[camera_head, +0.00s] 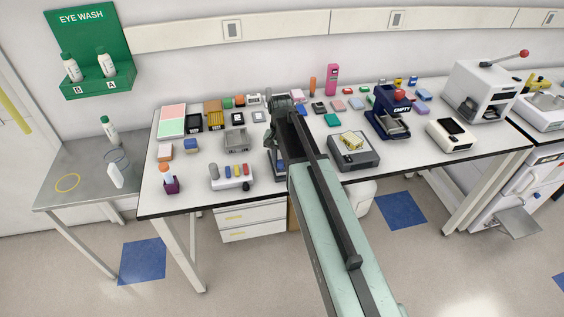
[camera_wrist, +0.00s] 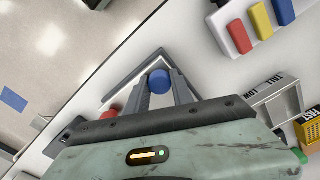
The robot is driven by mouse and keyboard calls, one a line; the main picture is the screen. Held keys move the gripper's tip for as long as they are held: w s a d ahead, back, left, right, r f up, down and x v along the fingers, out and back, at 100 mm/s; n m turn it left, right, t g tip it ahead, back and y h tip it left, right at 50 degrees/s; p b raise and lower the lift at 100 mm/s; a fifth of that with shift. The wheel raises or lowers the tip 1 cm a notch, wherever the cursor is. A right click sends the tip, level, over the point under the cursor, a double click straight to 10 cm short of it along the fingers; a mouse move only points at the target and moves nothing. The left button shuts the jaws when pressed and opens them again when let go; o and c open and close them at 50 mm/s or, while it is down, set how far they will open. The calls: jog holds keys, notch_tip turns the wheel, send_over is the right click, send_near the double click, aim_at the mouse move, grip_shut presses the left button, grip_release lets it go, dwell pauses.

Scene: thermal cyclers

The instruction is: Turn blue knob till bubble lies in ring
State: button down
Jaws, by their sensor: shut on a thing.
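The blue knob (camera_wrist: 160,81) is a round blue cap in the wrist view. My gripper (camera_wrist: 160,86) is shut on it, with one dark finger on each side. A red knob (camera_wrist: 111,111) sits to the left, outside the fingers, near a dark-edged grey frame. In the head view my arm reaches over the table's front edge and hides the knob and most of the device under it; a dark part of that device (camera_head: 276,165) shows left of the arm. I cannot make out the bubble or the ring in either view.
A white rack (camera_head: 232,184) with red, yellow and blue pieces stands left of the arm. A purple cup (camera_head: 171,187) stands further left. A grey device (camera_head: 354,153) with a yellow top is right of the arm. Several small boxes line the back of the table.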

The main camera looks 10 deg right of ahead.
jog(key=n, duration=1.2)
jog(key=shift+a+n, duration=0.1)
jog(key=shift+n, duration=0.2)
jog(key=n, duration=0.6)
jog(key=shift+n, duration=0.3)
jog(key=n, duration=0.6)
jog(key=shift+s, duration=0.1)
jog(key=c, duration=1.1)
grip_release()
jog(key=shift+r, duration=0.1)
